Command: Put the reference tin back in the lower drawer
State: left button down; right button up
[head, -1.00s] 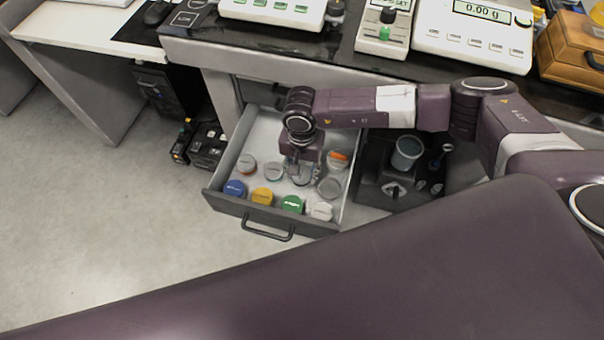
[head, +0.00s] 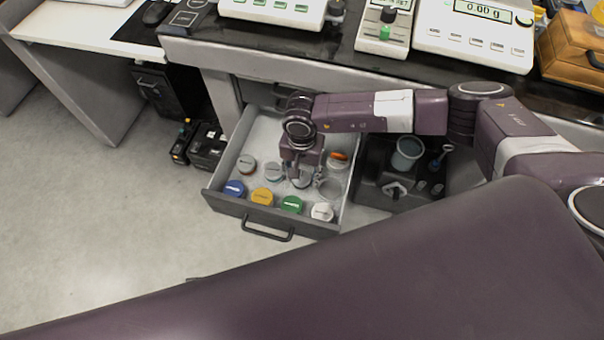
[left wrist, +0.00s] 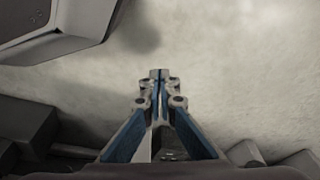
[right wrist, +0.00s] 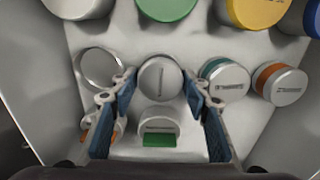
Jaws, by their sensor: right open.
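The lower drawer (head: 273,215) is pulled open and holds several round tins. My right gripper (right wrist: 158,82) is open and low inside it. Its fingers stand on either side of a tin with a plain grey lid (right wrist: 160,72), with gaps showing on both sides. I take this to be the reference tin; its label is too blurred to read. In the head view my right gripper (head: 303,175) partly hides that tin. My left gripper (left wrist: 160,78) shows only in the left wrist view, fingertips together, with nothing seen between them, above pale floor.
Close around stand a green-banded tin (right wrist: 158,136), a teal-banded tin (right wrist: 226,78), an orange-banded tin (right wrist: 280,84) and a round grey-rimmed thing (right wrist: 98,68). Blue (head: 234,188), yellow (head: 262,196), green (head: 292,204) and white (head: 322,211) lids line the drawer front.

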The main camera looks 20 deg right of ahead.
aim_at(302, 175)
pick_arm(q)
jog(key=s+f, duration=0.1)
jog(key=s+f+p, duration=0.1)
jog(key=f, duration=0.1)
jog(key=s+f, duration=0.1)
jog(key=shift+s+a+f+p, duration=0.1)
jog(key=shift+a+f+p, duration=0.1)
jog(key=shift+f+p, duration=0.15)
pick_arm(e)
notch_tip(302, 175, up, 12)
jog(key=shift+r, duration=0.15)
